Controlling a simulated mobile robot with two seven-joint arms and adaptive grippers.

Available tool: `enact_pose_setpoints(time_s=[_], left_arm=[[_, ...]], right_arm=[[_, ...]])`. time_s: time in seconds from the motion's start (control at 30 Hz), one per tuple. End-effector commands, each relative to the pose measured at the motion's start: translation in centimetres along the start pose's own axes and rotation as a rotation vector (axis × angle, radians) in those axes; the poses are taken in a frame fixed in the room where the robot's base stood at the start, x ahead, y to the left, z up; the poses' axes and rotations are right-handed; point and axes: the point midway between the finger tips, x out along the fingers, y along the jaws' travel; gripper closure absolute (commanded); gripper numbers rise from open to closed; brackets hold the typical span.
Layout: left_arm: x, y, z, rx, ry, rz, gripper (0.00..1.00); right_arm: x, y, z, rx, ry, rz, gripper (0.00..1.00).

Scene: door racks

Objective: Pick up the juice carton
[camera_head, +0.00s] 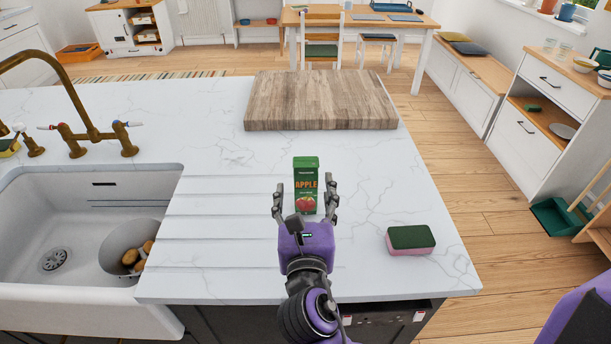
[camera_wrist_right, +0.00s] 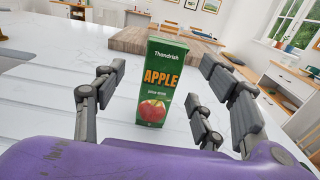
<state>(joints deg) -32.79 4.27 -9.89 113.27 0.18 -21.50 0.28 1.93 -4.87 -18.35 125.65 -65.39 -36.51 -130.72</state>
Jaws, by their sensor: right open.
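The green juice carton (camera_head: 306,186), marked APPLE with a red apple picture, stands upright on the white marbled counter. In the right wrist view the carton (camera_wrist_right: 157,84) stands upright ahead, between the spread fingers. My right gripper (camera_head: 306,200) is open, with its purple palm on the near side of the carton. Its fingers (camera_wrist_right: 165,95) reach along both sides of the carton, with a gap visible on each side in the wrist view. My left gripper does not show in either view.
A green and pink sponge (camera_head: 410,239) lies right of the carton near the counter's edge. A wooden cutting board (camera_head: 320,100) lies behind it. A white sink (camera_head: 70,215) with a bowl (camera_head: 128,248) is at left, under a brass faucet (camera_head: 88,110).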

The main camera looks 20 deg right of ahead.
Motion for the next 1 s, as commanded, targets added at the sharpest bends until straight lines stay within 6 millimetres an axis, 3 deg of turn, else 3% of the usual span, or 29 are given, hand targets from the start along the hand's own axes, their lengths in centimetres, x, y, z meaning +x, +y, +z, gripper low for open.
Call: enact_pose_setpoints(time_s=[0.3,0.53,0.8,1.0], left_arm=[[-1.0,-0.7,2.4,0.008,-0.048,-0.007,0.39],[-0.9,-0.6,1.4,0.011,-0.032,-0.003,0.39],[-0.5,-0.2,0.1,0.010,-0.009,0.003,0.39],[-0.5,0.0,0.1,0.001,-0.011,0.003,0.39]], right_arm=[[3.9,-0.3,-0.3,0.001,-0.002,0.000,0.35],[6.8,-0.5,-0.6,0.001,-0.003,0.000,0.35],[7.1,-0.5,-0.8,0.001,0.000,0.000,0.35],[7.1,-0.5,-0.8,0.001,0.000,0.000,0.60]])
